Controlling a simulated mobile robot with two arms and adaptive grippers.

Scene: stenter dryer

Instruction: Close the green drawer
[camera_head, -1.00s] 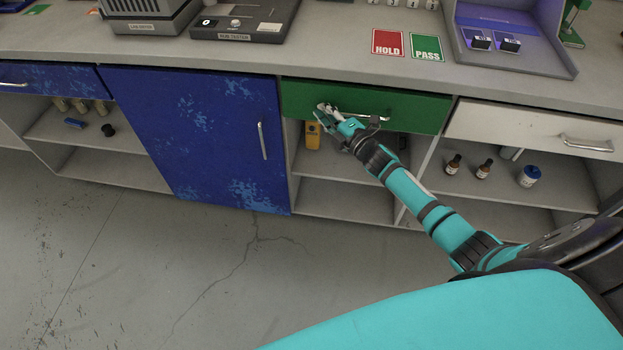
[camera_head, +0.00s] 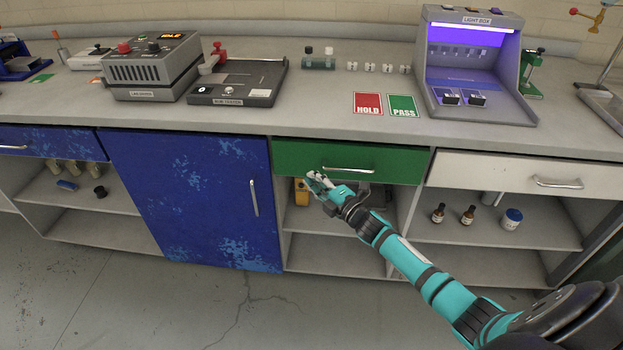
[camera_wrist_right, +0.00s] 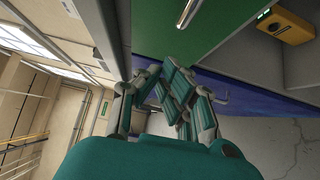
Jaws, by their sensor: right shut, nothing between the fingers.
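The green drawer (camera_head: 300,155) is under the counter, with a silver bar handle (camera_head: 350,170) on its front. Its front looks about flush with the cabinet; a small gap cannot be ruled out. My right gripper (camera_head: 313,178) is shut and empty at the drawer's lower edge, just left of and below the handle. In the right wrist view, the green front (camera_wrist_right: 190,35) and handle (camera_wrist_right: 188,12) lie beyond the gripper's fingers (camera_wrist_right: 172,88). Whether the fingers touch the front cannot be told. My left gripper is out of view.
A blue cabinet door (camera_head: 190,200) is left of the drawer and a white drawer (camera_head: 490,172) right. Open shelves below hold a yellow device (camera_head: 300,192) and small bottles (camera_head: 468,215). The counter holds HOLD (camera_head: 368,104) and PASS (camera_head: 403,106) cards. The floor in front is clear.

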